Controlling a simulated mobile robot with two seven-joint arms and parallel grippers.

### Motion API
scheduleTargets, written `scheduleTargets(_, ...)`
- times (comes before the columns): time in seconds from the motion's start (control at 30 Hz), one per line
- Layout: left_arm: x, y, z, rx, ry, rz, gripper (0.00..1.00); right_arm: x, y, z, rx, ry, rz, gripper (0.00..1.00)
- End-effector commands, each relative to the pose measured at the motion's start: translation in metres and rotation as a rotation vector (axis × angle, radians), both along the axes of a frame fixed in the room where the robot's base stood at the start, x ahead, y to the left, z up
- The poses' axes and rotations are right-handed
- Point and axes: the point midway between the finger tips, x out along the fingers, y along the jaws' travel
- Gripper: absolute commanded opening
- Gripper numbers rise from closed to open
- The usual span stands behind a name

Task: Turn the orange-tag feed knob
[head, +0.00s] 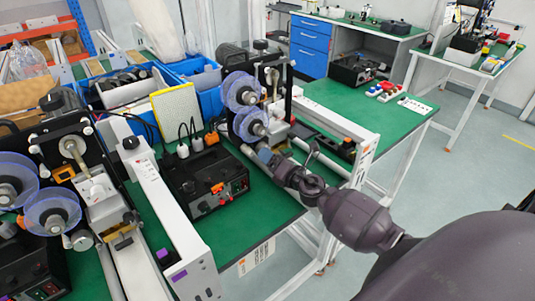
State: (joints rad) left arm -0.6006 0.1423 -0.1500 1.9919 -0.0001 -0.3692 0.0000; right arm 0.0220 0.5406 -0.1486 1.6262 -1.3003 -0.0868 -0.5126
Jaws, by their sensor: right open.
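The right-hand coder, with two clear blue reels (241,90), stands at the back of the green bench. An orange tag (363,151) shows on the end of its white rail. My right gripper (262,154) reaches in from the lower right, just below the lower reel (250,125). Its jaws are open at the coder's lower front. The feed knob is not clearly visible; the gripper seems to cover that spot, and I cannot tell whether it touches the knob. My left gripper is out of view.
A black control box (204,182) with an orange switch sits left of my right gripper. A second coder (70,175) stands at left, beside a white rail with a purple tag (178,276). Blue bins (190,75) stand behind. Green bench top is clear in front of the box.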

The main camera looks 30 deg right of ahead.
Motion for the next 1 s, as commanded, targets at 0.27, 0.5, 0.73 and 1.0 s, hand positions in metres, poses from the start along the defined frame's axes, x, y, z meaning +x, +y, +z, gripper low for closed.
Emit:
scheduleTargets(0.27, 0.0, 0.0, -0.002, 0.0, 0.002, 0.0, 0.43, 0.023, 0.002, 0.0, 0.001, 0.0, 0.0, 0.7)
scheduleTargets(0.5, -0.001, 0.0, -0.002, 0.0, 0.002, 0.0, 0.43, 0.026, 0.002, 0.0, 0.001, 0.0, 0.0, 0.7)
scheduleTargets(0.73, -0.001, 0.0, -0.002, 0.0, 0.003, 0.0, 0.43, 0.025, 0.002, 0.0, 0.001, 0.0, 0.0, 0.49)
scheduleTargets(1.0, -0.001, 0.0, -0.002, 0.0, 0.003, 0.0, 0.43, 0.025, 0.002, 0.0, 0.003, 0.0, 0.0, 0.22)
